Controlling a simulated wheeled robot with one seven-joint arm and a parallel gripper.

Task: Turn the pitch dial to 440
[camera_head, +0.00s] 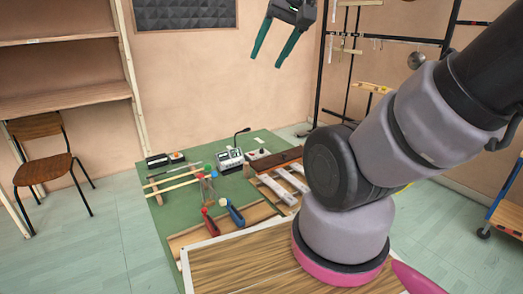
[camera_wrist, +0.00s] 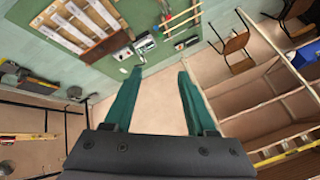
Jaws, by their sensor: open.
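A small pale device with a dark gooseneck microphone (camera_head: 229,157) stands toward the back of the green tabletop in the head view. It looks like the pitch device, but its dial and markings are too small to make out. It also seems to show in the wrist view as the pale box (camera_wrist: 145,44), beyond the fingertips. My gripper (camera_head: 274,49) is raised high above and behind the table, near the wall. Its two green fingers are apart with nothing between them; they also show in the wrist view (camera_wrist: 160,73).
The green table (camera_head: 150,205) holds wooden bars, a red-handled tool (camera_head: 210,222), a blue-handled tool (camera_head: 234,213) and small boxes (camera_head: 158,161). A chair (camera_head: 42,153) and shelf (camera_head: 60,100) stand left. A black rack (camera_head: 390,39) stands right.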

